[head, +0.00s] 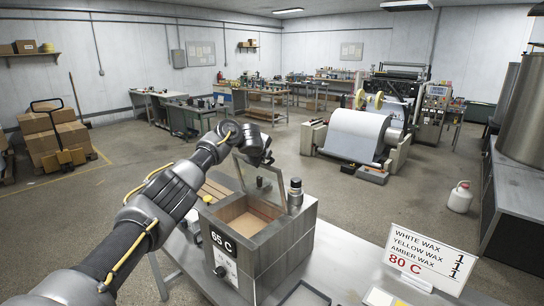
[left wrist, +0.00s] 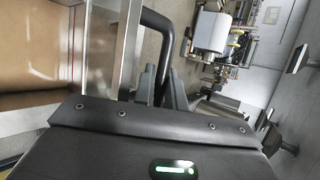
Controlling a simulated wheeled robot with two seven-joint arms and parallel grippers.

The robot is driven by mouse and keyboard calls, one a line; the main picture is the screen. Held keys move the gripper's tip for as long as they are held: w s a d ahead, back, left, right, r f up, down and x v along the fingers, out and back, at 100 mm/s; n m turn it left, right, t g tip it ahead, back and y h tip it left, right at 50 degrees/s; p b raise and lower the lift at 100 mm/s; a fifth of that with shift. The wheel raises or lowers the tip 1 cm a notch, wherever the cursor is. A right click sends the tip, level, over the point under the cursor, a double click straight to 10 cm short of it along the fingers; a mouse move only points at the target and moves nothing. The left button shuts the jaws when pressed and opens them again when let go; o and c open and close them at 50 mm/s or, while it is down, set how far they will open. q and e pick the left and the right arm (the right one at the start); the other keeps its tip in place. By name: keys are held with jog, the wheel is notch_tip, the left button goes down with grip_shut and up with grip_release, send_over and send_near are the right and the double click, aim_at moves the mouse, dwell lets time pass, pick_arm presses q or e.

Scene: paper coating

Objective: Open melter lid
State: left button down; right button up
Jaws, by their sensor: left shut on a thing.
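The melter (head: 255,255) is a grey metal box with a "65 C" label, standing on the table in the head view. Its lid (head: 247,178) is raised and stands steeply tilted at the back of the opening, with the tan inside showing below. In the left wrist view the lid's metal edge (left wrist: 128,45) and black handle (left wrist: 157,20) are close up. My left gripper (head: 264,158) is at the lid's upper part. In the left wrist view its fingers (left wrist: 161,85) are shut on the handle. My right gripper is in neither view.
A knob-topped cylinder (head: 295,195) stands at the melter's right rear corner. A sign listing waxes and "80 C" (head: 425,258) stands on the table (head: 345,245) at right. The coating machine with a white roll (head: 355,135) is farther back. Floor behind the melter is clear.

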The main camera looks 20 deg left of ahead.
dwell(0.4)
pick_arm(q)
jog(key=c, duration=1.5)
grip_release()
jog(key=shift+f, duration=0.1)
jog(key=shift+o, duration=0.2)
jog(key=shift+d, duration=0.1)
jog(key=shift+s+b, duration=0.2)
jog(key=shift+b, duration=0.15)
jog(key=b+v, duration=0.4)
jog(key=v, duration=0.6)
jog(key=shift+r, duration=0.4)
jog(key=shift+d, duration=0.1)
